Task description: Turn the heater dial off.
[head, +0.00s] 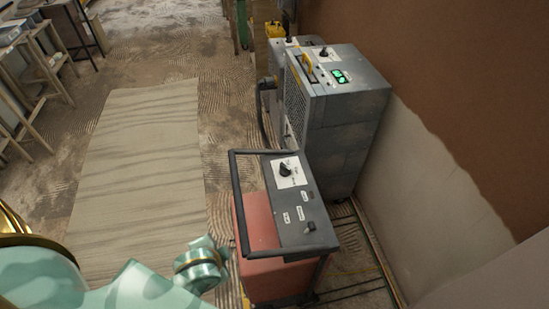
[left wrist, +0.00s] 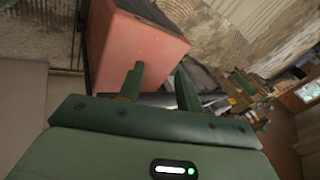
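A red box-shaped machine with a dark grey top panel, which looks like the heater (head: 268,236), stands at the middle of the head view. A black dial (head: 285,170) sits on a white label at the panel's far end; its setting is too small to read. The red body of the heater also shows in the left wrist view (left wrist: 130,48), beyond my fingers. My left gripper (left wrist: 157,70) is open and empty, its two green fingers apart and pointing toward the red body. The dial is not visible there. My left arm enters the head view at lower left. My right gripper is not in view.
A black tube handle (head: 240,205) frames the heater's panel. A taller grey machine (head: 345,125) with a knob (head: 323,54) and green display stands behind it, near the plastered wall (head: 430,180). Floor at the left is open, with a pale mat (head: 140,170).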

